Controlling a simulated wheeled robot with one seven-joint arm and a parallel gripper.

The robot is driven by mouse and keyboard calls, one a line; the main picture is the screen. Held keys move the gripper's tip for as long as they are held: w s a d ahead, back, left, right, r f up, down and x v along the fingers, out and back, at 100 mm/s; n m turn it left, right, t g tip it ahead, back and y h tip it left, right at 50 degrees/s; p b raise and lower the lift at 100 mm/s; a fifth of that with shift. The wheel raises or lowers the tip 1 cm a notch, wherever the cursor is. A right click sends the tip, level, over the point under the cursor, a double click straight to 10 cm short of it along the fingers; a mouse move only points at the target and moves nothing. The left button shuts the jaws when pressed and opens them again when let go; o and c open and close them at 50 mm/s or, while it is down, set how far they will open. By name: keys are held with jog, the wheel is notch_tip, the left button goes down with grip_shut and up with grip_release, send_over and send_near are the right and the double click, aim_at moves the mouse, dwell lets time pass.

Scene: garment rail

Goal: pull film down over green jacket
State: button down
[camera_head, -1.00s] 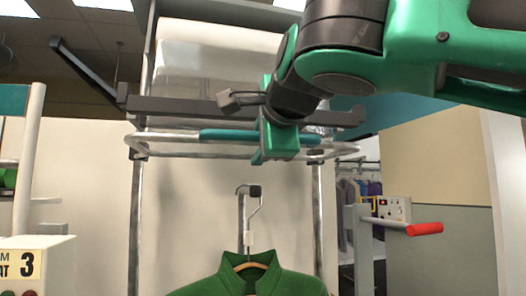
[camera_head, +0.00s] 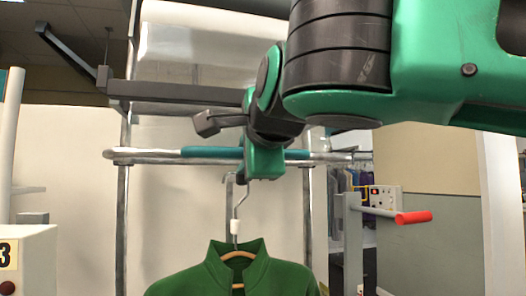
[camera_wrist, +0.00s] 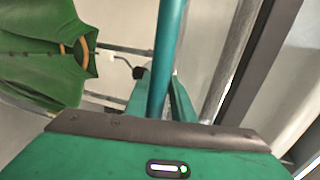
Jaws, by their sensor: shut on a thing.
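The green jacket (camera_head: 235,277) hangs on a wooden hanger (camera_head: 238,257) with a metal hook below my gripper. It also shows at the left in the wrist view (camera_wrist: 40,55). A metal hoop with a teal grip bar (camera_head: 212,152) spans the uprights above the jacket collar. My gripper (camera_head: 263,172) is shut on this teal bar, which runs between its fingers (camera_wrist: 160,98) in the wrist view. Pale, translucent film (camera_head: 190,45) shows at the top behind the dark crossbar. How far it reaches down by the hoop is hard to tell.
A dark crossbar (camera_head: 175,91) with a bracket stands above the hoop. A metal upright (camera_head: 122,215) stands to its left. A red-ended handle (camera_head: 413,217) and control box (camera_head: 386,199) stand at the right. A pale box marked 3 (camera_head: 35,260) is lower left.

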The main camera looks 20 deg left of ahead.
jog(key=shift+f, duration=0.1)
jog(key=c, duration=1.7)
grip_release()
jog(key=v, duration=1)
jog(key=shift+s+d, duration=0.25)
jog(key=shift+d, duration=0.05)
